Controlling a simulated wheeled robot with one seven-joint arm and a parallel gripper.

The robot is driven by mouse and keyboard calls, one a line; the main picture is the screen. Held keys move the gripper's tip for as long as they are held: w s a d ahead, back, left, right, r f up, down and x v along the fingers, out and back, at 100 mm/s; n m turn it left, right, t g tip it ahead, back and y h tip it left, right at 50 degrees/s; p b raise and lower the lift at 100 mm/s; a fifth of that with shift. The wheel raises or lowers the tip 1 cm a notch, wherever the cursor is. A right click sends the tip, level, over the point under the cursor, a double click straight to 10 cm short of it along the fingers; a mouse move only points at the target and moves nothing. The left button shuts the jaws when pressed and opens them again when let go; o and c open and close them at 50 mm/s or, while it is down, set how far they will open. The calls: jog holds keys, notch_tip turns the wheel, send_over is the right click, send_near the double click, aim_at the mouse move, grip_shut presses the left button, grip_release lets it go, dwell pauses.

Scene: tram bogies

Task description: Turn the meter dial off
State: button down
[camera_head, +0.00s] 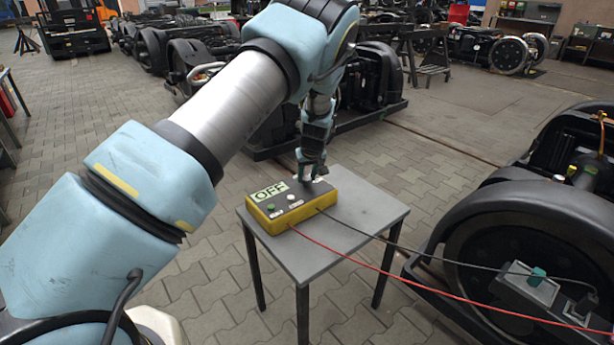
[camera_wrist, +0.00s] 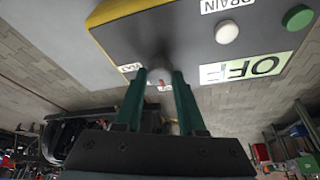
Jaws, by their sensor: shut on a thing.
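The meter (camera_head: 290,205) is a yellow box with a dark top, lying on a small grey table. Its display (camera_head: 269,191) reads OFF; it also shows upside down in the wrist view (camera_wrist: 245,68). My gripper (camera_head: 311,177) points down at the right part of the meter's top. In the wrist view its two green fingers (camera_wrist: 160,82) are closed around the dial (camera_wrist: 160,72), which is mostly hidden between them. A small red mark shows between the fingertips. A white button (camera_head: 292,197) and a green button (camera_head: 271,207) sit on the meter.
The grey table (camera_head: 375,207) has bare room right of the meter. A red cable (camera_head: 400,277) and a black cable (camera_head: 440,258) run from the meter to the bogie (camera_head: 530,230) at right. More bogies stand behind on the paved floor.

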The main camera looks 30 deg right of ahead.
jog(key=c, duration=0.5)
grip_release()
jog(key=b+v, duration=0.1)
jog(key=v, duration=0.9)
jog(key=shift+r, duration=0.35)
jog(key=shift+s, duration=0.1)
